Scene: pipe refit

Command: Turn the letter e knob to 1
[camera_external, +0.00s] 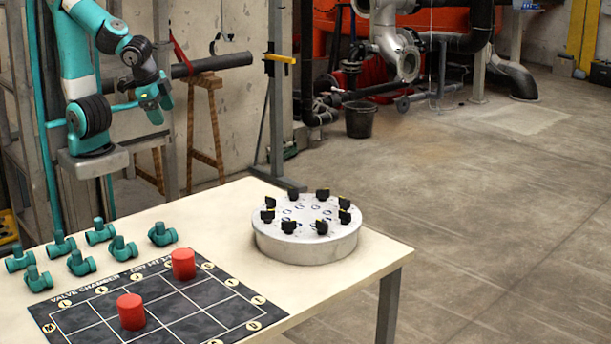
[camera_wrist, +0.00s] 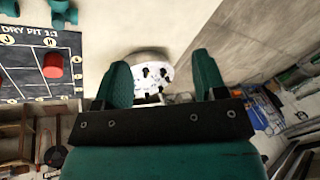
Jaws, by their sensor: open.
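A round silver drum (camera_external: 305,243) stands on the table, with a ring of several black knobs (camera_external: 322,227) bearing yellow marks on its top. Small bluish marks lie inside the ring. The letters and numbers are too small to read, so I cannot tell which knob is e or where it points. My gripper (camera_external: 157,103) is teal, open and empty, held up left of the drum and well apart from it.
A black gridded mat (camera_external: 184,308) with lettered discs lies at the table's front, bearing two red cylinders (camera_external: 131,311) (camera_external: 183,264). Several teal pipe fittings (camera_external: 81,262) stand at the table's left. The table top (camera_external: 228,215) is bare between the fittings and the drum.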

